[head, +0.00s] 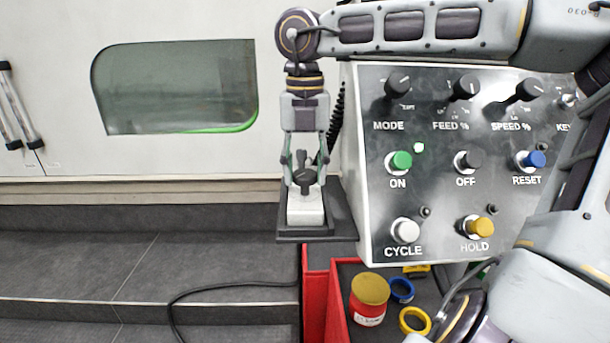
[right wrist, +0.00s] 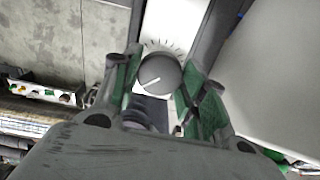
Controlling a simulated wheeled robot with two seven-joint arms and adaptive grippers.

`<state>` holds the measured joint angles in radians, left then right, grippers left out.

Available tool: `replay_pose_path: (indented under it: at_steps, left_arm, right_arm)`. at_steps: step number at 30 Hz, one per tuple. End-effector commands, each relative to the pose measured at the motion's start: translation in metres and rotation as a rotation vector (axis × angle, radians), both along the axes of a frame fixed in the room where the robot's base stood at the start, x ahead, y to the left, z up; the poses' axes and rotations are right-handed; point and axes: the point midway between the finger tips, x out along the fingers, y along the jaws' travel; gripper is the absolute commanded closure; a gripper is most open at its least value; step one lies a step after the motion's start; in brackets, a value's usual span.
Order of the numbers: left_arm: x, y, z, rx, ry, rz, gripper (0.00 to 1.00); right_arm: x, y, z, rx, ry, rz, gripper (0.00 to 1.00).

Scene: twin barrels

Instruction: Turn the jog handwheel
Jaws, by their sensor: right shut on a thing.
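The jog handwheel (head: 304,182) is a dark knob on the white face of a small pendant box (head: 306,212), which sits on a dark shelf beside the control panel. In the right wrist view the handwheel (right wrist: 158,75) is a round grey dial with a white pointer line towards the lower left, and tick marks fan out beyond it. My right gripper (head: 304,170) comes down from above and is shut on the handwheel, with one green-lined finger on each side. The gripper also shows in the right wrist view (right wrist: 161,68). My left gripper is not in view.
The control panel (head: 378,240) with knobs and coloured buttons stands close on the right. A coiled black cable (head: 337,118) hangs between. Below is a red bin (head: 315,300) with a gold-lidded jar (head: 368,300) and tape rolls. The floor at left is mostly clear.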

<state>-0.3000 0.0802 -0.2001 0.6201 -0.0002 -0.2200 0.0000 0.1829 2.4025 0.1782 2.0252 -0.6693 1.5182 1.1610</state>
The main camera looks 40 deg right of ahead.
Motion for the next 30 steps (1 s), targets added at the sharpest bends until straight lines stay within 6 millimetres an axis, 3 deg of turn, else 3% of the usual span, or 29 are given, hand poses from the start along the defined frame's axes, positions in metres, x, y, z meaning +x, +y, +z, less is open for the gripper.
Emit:
replay_pose_path:
  at_steps: [12,30]
  left_arm:
    - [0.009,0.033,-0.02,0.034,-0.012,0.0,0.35]
    - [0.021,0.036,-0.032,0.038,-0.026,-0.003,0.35]
  right_arm:
    - [0.001,0.0,-0.001,-0.001,-0.003,-0.392,0.81]
    - [0.0,0.0,0.001,0.0,-0.002,-0.867,0.81]
